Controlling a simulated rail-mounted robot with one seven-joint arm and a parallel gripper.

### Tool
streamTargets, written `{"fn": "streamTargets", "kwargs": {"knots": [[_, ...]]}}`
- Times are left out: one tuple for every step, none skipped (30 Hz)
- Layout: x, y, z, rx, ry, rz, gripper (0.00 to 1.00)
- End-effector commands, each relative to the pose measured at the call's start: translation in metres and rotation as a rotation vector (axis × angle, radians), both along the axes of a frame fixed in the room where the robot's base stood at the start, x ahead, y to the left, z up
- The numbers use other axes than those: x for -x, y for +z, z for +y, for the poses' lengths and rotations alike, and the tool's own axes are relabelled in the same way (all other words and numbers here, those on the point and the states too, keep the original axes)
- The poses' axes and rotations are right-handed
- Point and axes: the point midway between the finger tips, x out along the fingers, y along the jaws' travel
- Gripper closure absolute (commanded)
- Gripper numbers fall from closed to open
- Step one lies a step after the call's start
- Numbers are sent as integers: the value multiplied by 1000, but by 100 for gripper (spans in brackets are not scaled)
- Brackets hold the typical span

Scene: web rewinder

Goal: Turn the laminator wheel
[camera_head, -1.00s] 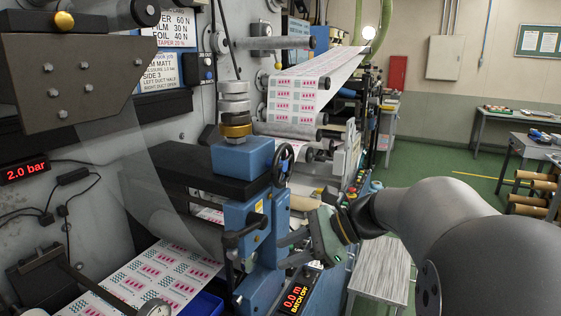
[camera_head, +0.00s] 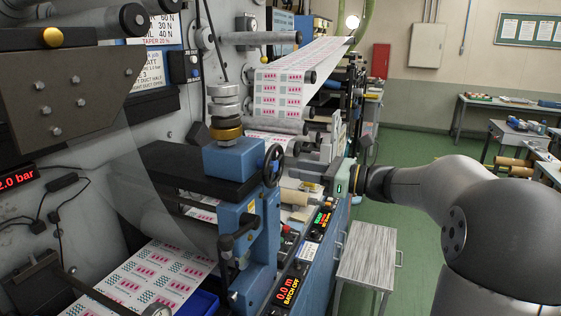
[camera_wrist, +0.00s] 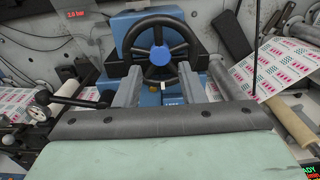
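The laminator wheel is a black spoked handwheel (camera_head: 273,165) on the right side of the blue laminator stand. In the wrist view the wheel (camera_wrist: 158,53) faces me, upright, with a blue hub and a small pale mark below the hub. My gripper (camera_wrist: 160,80) is open, its two grey fingers apart and pointing at the lower part of the wheel. Nothing is between the fingers. In the head view my gripper (camera_head: 308,172) is to the right of the wheel, apparently with a gap between them.
A blue press block (camera_head: 238,157) with a stacked metal knob stands left of the wheel. A black side handle (camera_head: 238,233) is below it. A console (camera_head: 290,285) reads 0.0 m, BATCH OFF. A small grey table (camera_head: 366,255) stands right. Printed web runs behind and below.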

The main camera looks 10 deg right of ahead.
Motion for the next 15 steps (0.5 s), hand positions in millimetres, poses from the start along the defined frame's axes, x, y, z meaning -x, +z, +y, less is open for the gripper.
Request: {"fn": "streamTargets", "kwargs": {"knots": [[-6, 2, 9, -2, 2, 1, 64], [-9, 3, 15, -2, 4, 1, 64], [-14, 2, 21, -1, 3, 2, 64], [-17, 2, 24, -1, 3, 2, 64], [-20, 2, 28, -1, 2, 1, 64], [-23, 2, 33, -1, 3, 1, 64], [-25, 2, 37, -1, 3, -1, 64], [-28, 2, 39, 0, 1, 0, 64], [-30, 1, 42, -1, 1, 1, 64], [-31, 1, 44, -1, 0, 0, 64], [-32, 1, 46, -1, 0, 1, 64], [-34, 1, 47, -1, -1, 1, 64], [-34, 0, 49, -1, -1, 1, 64], [-35, 0, 49, 0, -1, 1, 64], [-35, 0, 50, 1, -1, 1, 64]]}}
